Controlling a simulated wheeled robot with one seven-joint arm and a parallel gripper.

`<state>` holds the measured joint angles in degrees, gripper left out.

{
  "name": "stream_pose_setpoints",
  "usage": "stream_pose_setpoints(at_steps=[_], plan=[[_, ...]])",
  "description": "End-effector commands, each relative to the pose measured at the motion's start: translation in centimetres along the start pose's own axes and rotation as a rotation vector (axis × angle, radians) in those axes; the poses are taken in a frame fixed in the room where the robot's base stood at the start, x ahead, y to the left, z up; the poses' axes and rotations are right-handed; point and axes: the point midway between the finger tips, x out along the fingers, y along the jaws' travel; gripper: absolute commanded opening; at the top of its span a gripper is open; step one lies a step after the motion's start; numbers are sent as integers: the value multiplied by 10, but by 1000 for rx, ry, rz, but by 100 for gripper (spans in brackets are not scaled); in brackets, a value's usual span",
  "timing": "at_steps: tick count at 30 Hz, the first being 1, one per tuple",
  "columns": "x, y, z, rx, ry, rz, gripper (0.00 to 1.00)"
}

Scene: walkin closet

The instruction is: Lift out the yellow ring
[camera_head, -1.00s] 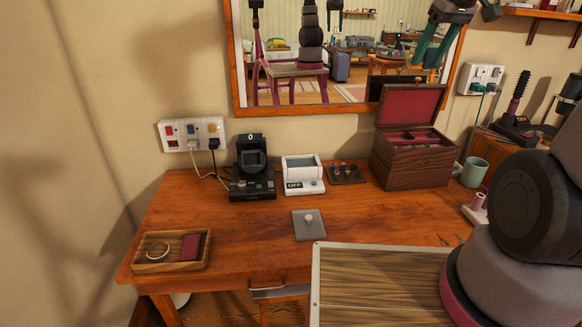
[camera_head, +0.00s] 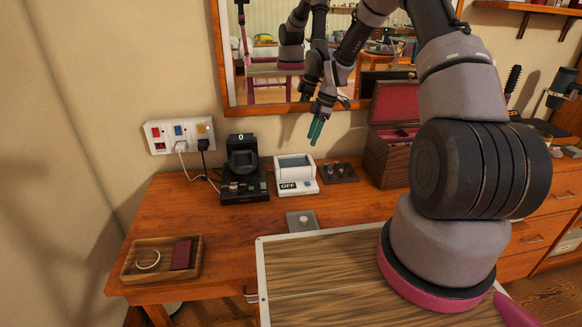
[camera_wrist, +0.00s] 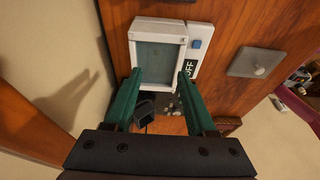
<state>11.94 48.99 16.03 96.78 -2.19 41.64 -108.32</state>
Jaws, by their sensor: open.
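No clearly yellow ring can be made out. A white device (camera_head: 302,187) with a grey-green top and an "OFF" display stands near the back of the desk; whether anything lies inside cannot be told. My gripper (camera_head: 316,131) is open and empty, with teal fingers, raised above and slightly right of the device. In the wrist view, the device (camera_wrist: 139,30) appears beyond and between the fingertips (camera_wrist: 160,76), apparently untouched.
A black device (camera_head: 244,192) stands left of the white one. A dark holder (camera_head: 340,174) with small knobs and an open jewellery box (camera_head: 386,160) stand to the right. A grey plate (camera_head: 296,226) lies in front. A mirror (camera_head: 226,60) hangs behind. The desk's left-middle is clear.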

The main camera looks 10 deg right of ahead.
Motion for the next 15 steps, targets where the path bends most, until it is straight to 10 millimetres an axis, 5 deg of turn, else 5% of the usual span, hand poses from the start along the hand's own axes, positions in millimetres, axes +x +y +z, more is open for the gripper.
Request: stream_pose_setpoints(at_steps=[15], plan=[[61, 1, 1, -12, 3, -4, 56]])
